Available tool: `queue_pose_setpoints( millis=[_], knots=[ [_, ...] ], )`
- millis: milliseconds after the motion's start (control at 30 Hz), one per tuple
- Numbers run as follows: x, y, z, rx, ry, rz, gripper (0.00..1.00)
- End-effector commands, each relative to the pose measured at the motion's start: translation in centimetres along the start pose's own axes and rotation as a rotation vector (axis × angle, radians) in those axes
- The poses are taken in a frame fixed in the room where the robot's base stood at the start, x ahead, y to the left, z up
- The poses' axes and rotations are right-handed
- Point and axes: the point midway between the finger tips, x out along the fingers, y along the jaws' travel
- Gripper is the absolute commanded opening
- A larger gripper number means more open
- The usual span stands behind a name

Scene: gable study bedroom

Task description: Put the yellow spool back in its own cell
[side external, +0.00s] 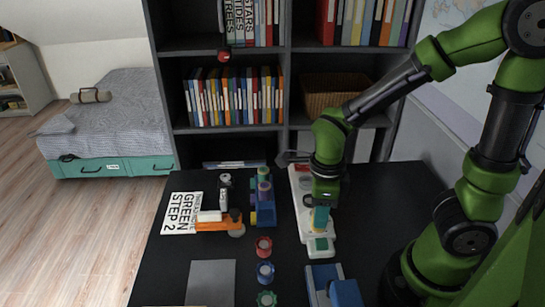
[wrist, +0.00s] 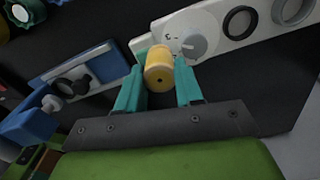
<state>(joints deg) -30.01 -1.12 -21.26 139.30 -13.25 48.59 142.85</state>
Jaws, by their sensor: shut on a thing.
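The yellow spool (wrist: 158,72) sits between the two teal fingers of my gripper (wrist: 160,88) in the wrist view, its round end facing the camera. My gripper (side external: 321,222) is shut on it. In the side view the gripper points down over the near part of a long white panel (side external: 304,190), and the fingers mostly hide the spool. The panel (wrist: 222,28) also shows in the wrist view, with a grey dial and dark rings just beyond the spool. I cannot tell whether the spool touches it. I cannot make out which cell belongs to the yellow spool.
Red (side external: 264,246), blue (side external: 265,272) and green (side external: 267,299) spools stand in a row left of the panel. A blue vehicle-like toy (side external: 263,212) stands behind them. A blue device (side external: 335,290) lies at the near edge. A grey sheet (side external: 211,282) and printed page (side external: 181,213) lie left.

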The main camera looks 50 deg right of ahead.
Motion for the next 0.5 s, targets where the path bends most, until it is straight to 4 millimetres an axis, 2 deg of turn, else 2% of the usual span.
queue_pose_setpoints(
  millis=[300, 500],
  knots=[
    [0.9, -3.7, 7.6, 0.000, 0.002, -0.003, 0.06],
    [1.2, -5.3, 11.2, -0.002, 0.000, -0.002, 0.06]
  ],
)
